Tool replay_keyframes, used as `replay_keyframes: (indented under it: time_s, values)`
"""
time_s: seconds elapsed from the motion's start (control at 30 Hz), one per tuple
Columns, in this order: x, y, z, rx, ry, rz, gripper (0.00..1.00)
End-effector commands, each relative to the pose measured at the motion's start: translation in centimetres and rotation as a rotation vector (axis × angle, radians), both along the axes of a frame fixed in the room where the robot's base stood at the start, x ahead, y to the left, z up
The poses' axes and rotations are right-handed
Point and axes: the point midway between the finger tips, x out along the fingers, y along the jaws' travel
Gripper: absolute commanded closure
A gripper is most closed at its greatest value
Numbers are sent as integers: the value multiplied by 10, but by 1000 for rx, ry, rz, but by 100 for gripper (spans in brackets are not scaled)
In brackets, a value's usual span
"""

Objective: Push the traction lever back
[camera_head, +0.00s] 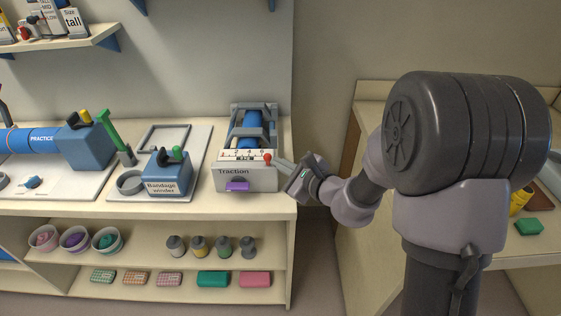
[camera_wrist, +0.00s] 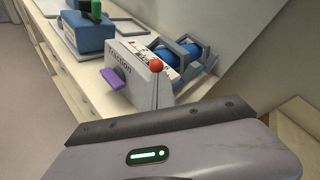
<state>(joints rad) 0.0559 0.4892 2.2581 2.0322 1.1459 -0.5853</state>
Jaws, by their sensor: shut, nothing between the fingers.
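The traction unit (camera_head: 247,178) is a pale box with the label "Traction" on its front, a purple tab (camera_head: 237,186) below the label and a blue roller (camera_head: 252,124) in a frame behind. Its lever has a red ball knob (camera_head: 267,157) at the right end of the scaled top. My gripper (camera_head: 284,165) is shut and empty, just right of the box near the knob.
A bandage winder (camera_head: 168,176) stands on a tray to the left. The lower shelf (camera_head: 150,255) holds bowls, bottles and packs. A second bench (camera_head: 375,100) stands at the right, with a gap between the benches.

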Motion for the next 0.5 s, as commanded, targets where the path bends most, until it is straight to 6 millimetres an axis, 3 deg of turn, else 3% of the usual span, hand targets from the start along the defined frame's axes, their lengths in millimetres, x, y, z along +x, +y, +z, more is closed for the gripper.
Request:
replay_keyframes:
  time_s: [0.27, 0.5]
  values:
    - [5, 0, 15, 2, 113, 2, 100]
    - [16, 0, 29, 8, 317, 2, 100]
